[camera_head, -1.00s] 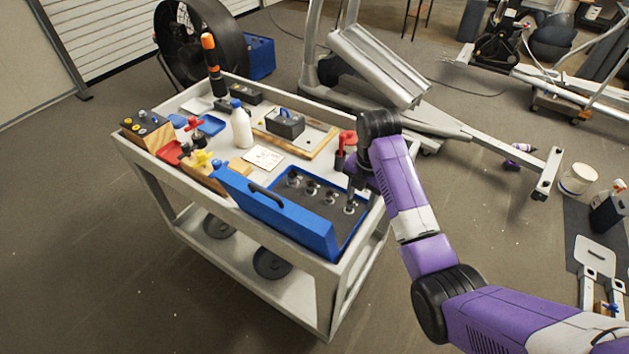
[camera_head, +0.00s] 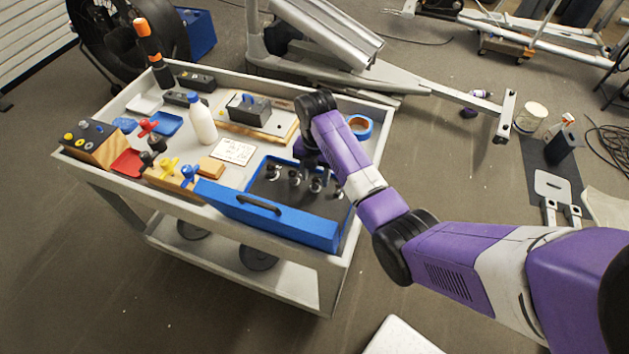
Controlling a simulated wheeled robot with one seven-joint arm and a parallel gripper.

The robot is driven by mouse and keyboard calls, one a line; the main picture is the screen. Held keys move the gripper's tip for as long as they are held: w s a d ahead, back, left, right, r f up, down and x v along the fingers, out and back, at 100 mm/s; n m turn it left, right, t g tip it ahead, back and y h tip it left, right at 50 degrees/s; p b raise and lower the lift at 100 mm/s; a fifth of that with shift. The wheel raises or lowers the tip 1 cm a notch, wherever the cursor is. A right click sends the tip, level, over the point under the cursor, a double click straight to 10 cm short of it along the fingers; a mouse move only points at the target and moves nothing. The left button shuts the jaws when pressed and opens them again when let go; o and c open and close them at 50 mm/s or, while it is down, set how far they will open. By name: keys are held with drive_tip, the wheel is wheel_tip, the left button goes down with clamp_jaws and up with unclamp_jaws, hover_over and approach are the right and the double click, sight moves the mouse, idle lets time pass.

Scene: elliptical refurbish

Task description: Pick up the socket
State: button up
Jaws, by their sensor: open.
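Several small metallic sockets stand in a row in the dark insert of an open blue case (camera_head: 265,213) on the cart. One socket (camera_head: 273,171) is at the left, another (camera_head: 295,178) is in the middle, and another (camera_head: 316,185) is farther right. My gripper (camera_head: 318,168) points down over the case, just behind the middle and right sockets. It is open, with no socket seen lifted. Its fingertips are small and partly hidden by my own wrist, so I cannot tell whether they touch a socket.
The grey cart (camera_head: 205,205) also carries a white bottle (camera_head: 202,121), a battery-like box (camera_head: 248,108), colored clamps and a blue-orange tape roll (camera_head: 360,127). The case's raised blue side with a handle stands in front of the sockets. A metal frame (camera_head: 400,80) lies behind the cart.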

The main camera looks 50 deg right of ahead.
drive_tip(key=shift+f, duration=1.2)
clamp_jaws()
idle(0.5)
